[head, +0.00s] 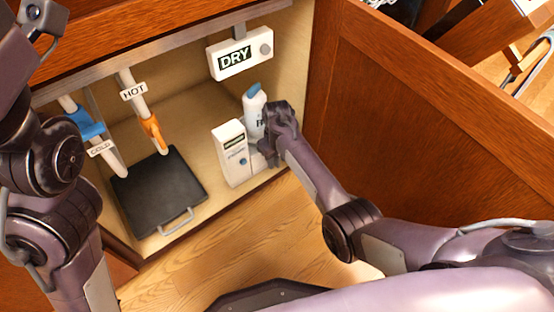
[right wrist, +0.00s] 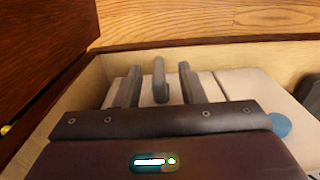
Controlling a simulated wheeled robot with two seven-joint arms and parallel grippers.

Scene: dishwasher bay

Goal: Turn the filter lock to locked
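A pale box-shaped unit (head: 231,153) with a printed label and a small blue spot stands at the right front of the cabinet floor. My right gripper (head: 268,152) is at its right side. In the right wrist view its two fingers (right wrist: 160,83) are apart, one on each side of a grey upright lever (right wrist: 159,80), with gaps showing on both sides. The lever stands out from a pale surface (right wrist: 232,88) and may be the filter lock; no lock marking is readable. In the head view the gripper hides it. Only my left arm shows, not its gripper.
A white bottle (head: 254,105) with a blue cap stands just behind the unit. A dark tray (head: 158,190) with a handle lies to the left, under the HOT (head: 134,92) and COLD (head: 101,150) pipes. A DRY box (head: 238,55) hangs above. A wooden panel (head: 420,140) bounds the right.

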